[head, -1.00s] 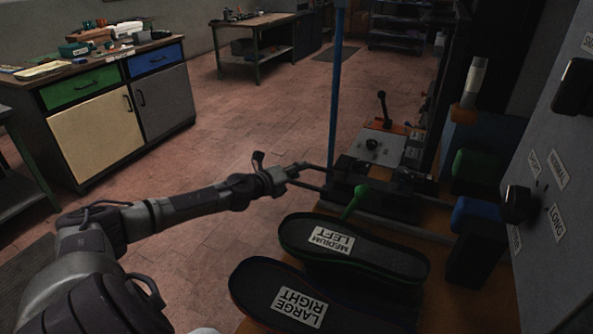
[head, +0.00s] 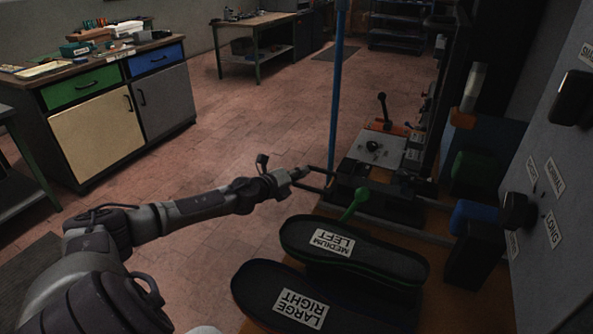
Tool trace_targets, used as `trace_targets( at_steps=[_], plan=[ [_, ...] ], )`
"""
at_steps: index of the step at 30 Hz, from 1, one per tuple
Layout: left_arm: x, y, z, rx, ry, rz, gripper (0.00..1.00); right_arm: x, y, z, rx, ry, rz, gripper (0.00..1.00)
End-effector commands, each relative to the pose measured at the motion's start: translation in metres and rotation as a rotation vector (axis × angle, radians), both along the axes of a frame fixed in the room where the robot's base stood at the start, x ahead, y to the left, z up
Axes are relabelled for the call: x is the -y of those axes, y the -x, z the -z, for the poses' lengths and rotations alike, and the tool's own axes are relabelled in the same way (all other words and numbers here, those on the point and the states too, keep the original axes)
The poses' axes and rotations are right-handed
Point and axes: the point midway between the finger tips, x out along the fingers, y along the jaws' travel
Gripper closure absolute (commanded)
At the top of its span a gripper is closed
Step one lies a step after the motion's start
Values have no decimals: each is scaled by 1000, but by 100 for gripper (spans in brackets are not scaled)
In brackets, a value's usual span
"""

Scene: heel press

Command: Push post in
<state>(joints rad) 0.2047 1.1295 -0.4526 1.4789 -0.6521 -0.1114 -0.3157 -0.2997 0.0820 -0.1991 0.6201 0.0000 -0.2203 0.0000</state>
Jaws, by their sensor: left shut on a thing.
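A thin blue post (head: 338,90) stands upright, leaning slightly, at the left edge of the black press base (head: 400,203). Its lower end is at my left gripper (head: 328,179). The gripper's two fingers lie either side of the post's foot, and it appears shut on the post. The exact contact is small and dark. My right gripper is not in view.
Two dark soles, MEDIUM LEFT (head: 380,258) and LARGE RIGHT (head: 255,285), lie in front. Green (head: 473,170) and blue (head: 473,214) blocks stand right.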

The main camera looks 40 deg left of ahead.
Motion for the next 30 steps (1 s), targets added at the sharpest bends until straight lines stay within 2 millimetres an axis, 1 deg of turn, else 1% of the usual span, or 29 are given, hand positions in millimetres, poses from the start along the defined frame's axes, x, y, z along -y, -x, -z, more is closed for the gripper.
trace_targets(
  at_steps=[1,3,6,9,12,20,21,23,24,25,30],
  plan=[
    [16,-3,-7,-1,10,12,100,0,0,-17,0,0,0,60],
    [32,-8,-8,-1,11,14,100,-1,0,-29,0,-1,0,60],
    [53,-15,-7,-1,11,15,100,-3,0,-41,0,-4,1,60],
    [66,-19,-4,-2,7,15,100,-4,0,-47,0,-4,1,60],
    [71,-21,-2,-2,5,13,100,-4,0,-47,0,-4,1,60],
    [70,-21,0,-3,3,11,100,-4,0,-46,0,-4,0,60],
    [69,-21,0,-2,3,10,81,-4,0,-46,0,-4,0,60],
    [69,-20,0,-2,3,10,71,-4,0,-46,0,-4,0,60],
    [69,-20,0,-2,2,10,64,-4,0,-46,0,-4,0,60],
    [69,-20,0,-2,2,10,61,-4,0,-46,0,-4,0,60],
    [69,-20,0,-1,3,9,61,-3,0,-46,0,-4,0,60]
  ],
)
